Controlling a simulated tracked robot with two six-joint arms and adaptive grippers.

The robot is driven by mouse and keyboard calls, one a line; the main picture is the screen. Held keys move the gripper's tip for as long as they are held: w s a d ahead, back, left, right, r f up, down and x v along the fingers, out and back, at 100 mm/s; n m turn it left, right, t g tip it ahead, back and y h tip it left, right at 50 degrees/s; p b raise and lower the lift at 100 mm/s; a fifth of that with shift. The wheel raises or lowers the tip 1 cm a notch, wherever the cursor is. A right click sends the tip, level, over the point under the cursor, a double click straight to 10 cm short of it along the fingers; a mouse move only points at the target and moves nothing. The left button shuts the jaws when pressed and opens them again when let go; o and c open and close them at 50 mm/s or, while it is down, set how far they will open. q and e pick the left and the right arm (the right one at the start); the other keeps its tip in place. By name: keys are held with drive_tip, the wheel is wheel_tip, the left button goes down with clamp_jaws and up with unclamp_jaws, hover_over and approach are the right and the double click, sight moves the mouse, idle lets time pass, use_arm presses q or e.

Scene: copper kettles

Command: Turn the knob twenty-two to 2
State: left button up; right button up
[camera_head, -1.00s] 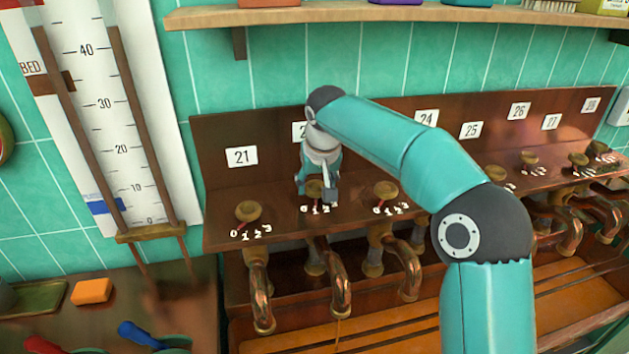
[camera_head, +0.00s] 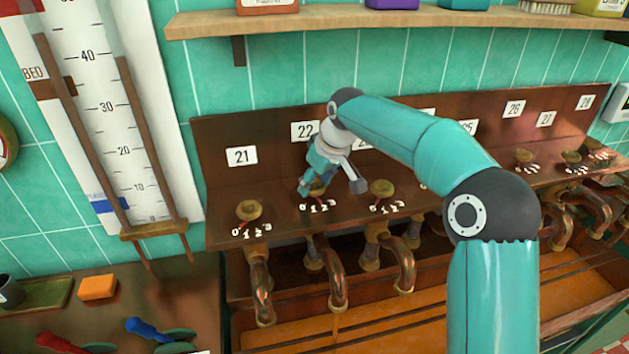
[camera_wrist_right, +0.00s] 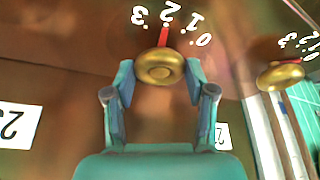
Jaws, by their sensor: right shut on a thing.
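Knob twenty-two (camera_head: 317,188) is a round brass knob on the dark copper ledge, below the white plate marked 22 (camera_head: 305,131). My right gripper (camera_head: 328,187) reaches down over it from behind in the head view and hides part of it. In the right wrist view the knob (camera_wrist_right: 158,68) sits between the two fingers of the right gripper (camera_wrist_right: 160,78), which is shut on it. The red pointer (camera_wrist_right: 164,37) points at the white 2 (camera_wrist_right: 171,8) of the scale, which appears upside down there. My left gripper is not in view.
Knob twenty-one (camera_head: 249,210) is to the left, its red pointer toward 0. Another brass knob (camera_head: 381,190) is close on the right. Curved copper spouts (camera_head: 337,280) hang below the ledge. A wooden shelf (camera_head: 350,22) runs above, and a tall scale board (camera_head: 100,70) stands left.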

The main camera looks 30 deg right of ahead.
drive_tip(key=shift+r, duration=0.1)
drive_tip(key=o, duration=1.2)
drive_tip(key=shift+c, duration=0.2)
drive_tip(key=v, duration=1.1)
drive_tip(key=shift+r, duration=0.3)
drive_tip(key=shift+s, duration=0.15)
